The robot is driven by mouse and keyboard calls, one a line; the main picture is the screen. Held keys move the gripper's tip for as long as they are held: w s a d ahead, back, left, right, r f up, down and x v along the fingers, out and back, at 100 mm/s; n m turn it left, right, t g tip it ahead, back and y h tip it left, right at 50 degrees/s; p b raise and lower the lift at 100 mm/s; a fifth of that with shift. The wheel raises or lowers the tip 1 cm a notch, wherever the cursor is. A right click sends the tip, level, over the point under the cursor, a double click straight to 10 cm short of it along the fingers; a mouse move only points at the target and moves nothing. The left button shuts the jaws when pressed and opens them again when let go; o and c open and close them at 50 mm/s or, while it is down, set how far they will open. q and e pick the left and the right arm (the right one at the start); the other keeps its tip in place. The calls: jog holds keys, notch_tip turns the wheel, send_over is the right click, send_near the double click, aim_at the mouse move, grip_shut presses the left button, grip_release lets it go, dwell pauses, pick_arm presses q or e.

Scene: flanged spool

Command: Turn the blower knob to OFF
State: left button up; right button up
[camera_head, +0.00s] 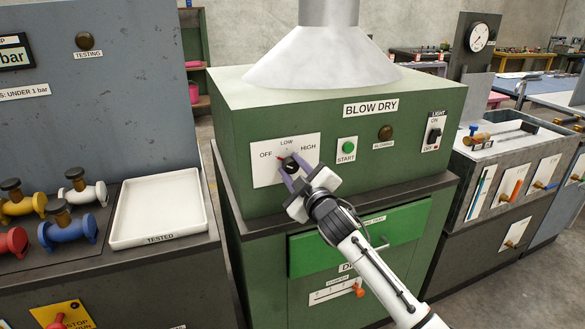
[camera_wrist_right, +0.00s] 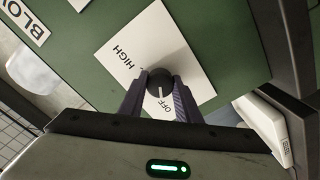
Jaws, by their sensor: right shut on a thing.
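The blower knob (camera_head: 291,162) is a dark round knob on a white plate (camera_head: 262,175) marked OFF, LOW and HIGH, on the front of the green BLOW DRY cabinet (camera_head: 235,130). My right gripper (camera_head: 293,169) reaches it from below right, with its purple-grey fingers shut on the knob's sides. In the right wrist view the knob (camera_wrist_right: 160,82) sits between both fingers. A white line on it points down the picture, towards the OFF lettering. HIGH shows on the other side, and LOW cannot be seen there. My left gripper is not in view.
Right of the plate are a green START button (camera_head: 348,147), a brown lamp (camera_head: 385,133) and a light switch (camera_head: 434,136). A green drawer (camera_head: 320,252) is below. A white TESTED tray (camera_head: 157,238) and several coloured valves stand on the left bench.

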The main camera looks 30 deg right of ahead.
jog(key=o, duration=1.1)
jog(key=shift+c, duration=0.2)
jog(key=v, duration=1)
jog(key=shift+b, duration=0.45)
jog(key=shift+s+a, duration=0.1)
jog(key=s+a+f+m+g+y, duration=0.1)
jog(key=s+a+f+g, duration=0.2)
jog(key=f, duration=0.5)
jog(key=s+a+f+y, duration=0.2)
jog(key=s+a+f, duration=0.2)
jog(key=f, duration=0.4)
jog(key=s+a+f+m+g+y, duration=0.1)
jog(key=s+a+f+g, duration=0.2)
jog(key=f, duration=0.5)
jog(key=s+a+f+m+g+y, duration=0.1)
jog(key=s+a+f, duration=0.4)
jog(key=s, duration=0.3)
jog(key=s+a+f+m+g+y, duration=0.1)
jog(key=s+a+f+g, duration=0.1)
jog(key=s+a+f, duration=0.4)
jog(key=s+f, duration=0.1)
jog(key=s, duration=0.1)
jog(key=shift+s+f, duration=0.25)
jog(key=shift+s, duration=0.05)
